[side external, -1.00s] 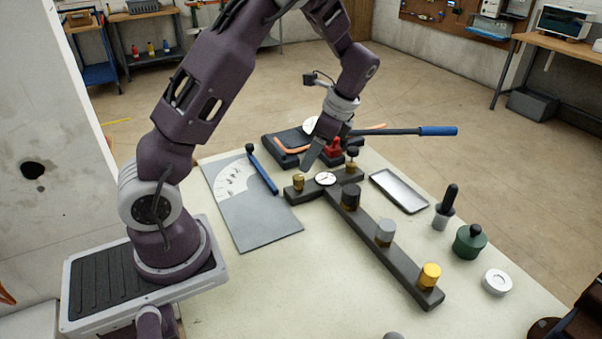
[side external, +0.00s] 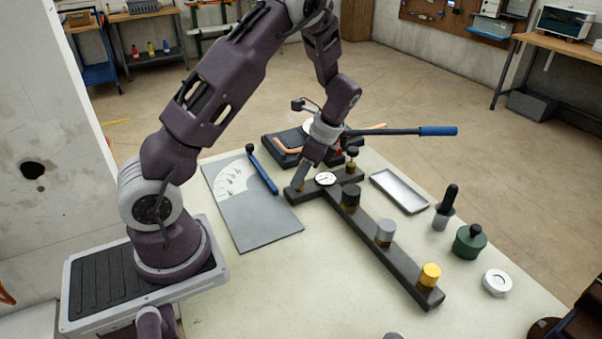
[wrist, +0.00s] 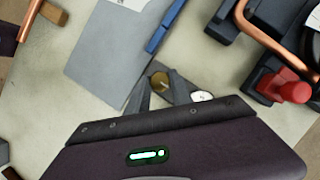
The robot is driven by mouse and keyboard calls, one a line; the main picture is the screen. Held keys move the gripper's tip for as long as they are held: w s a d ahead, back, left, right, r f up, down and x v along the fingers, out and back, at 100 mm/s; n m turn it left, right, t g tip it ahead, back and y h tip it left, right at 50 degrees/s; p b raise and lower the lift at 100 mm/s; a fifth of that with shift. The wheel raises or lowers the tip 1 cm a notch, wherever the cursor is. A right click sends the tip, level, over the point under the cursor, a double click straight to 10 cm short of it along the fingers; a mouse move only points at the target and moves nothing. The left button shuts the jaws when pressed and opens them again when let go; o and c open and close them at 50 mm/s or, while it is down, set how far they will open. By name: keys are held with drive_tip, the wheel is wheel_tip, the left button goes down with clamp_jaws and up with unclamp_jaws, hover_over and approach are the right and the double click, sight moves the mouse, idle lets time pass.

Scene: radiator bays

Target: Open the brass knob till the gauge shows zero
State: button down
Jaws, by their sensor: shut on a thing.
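The brass knob (wrist: 159,82) sits at the left end of the crossbar of a dark T-shaped manifold (side external: 405,275). My gripper (side external: 299,186) points down over that end and its fingers cover most of the knob in the side view. In the wrist view my gripper (wrist: 161,90) has one finger on each side of the knob, shut on it. The round white gauge (side external: 325,179) lies beside it on the manifold and shows in the wrist view (wrist: 202,96) too. Its needle is too small to read.
Along the manifold stand a black knob (side external: 350,196), a grey one (side external: 384,233) and a yellow one (side external: 430,274). A grey plate (side external: 255,222) with a blue-handled lever lies left. A pipe bender (side external: 283,146) stands behind; a metal tray (side external: 399,191) lies right.

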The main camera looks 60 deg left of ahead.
drive_tip(key=n, duration=0.2)
drive_tip(key=n+g+h, duration=0.1)
drive_tip(key=n, duration=0.2)
drive_tip(key=shift+w+a+h, duration=0.1)
drive_tip(key=shift+a+h, duration=0.05)
drive_tip(key=shift+h, duration=0.15)
drive_tip(key=n+h, duration=0.2)
drive_tip(key=n, duration=0.3)
drive_tip(key=shift+a, duration=0.1)
drive_tip(key=n+h, duration=0.1)
drive_tip(key=n, duration=0.3)
drive_tip(key=shift+a+n+h, duration=0.15)
drive_tip(key=shift+n+h, duration=0.25)
drive_tip(key=n, duration=0.2)
drive_tip(key=n+t+h, duration=0.1)
drive_tip(key=n, duration=0.1)
drive_tip(key=shift+a+n+t, duration=0.1)
drive_tip(key=shift+n+t, duration=0.2)
drive_tip(key=shift+n, duration=0.1)
drive_tip(key=c, duration=1.1)
unclamp_jaws()
drive_tip(key=shift+c, duration=0.2)
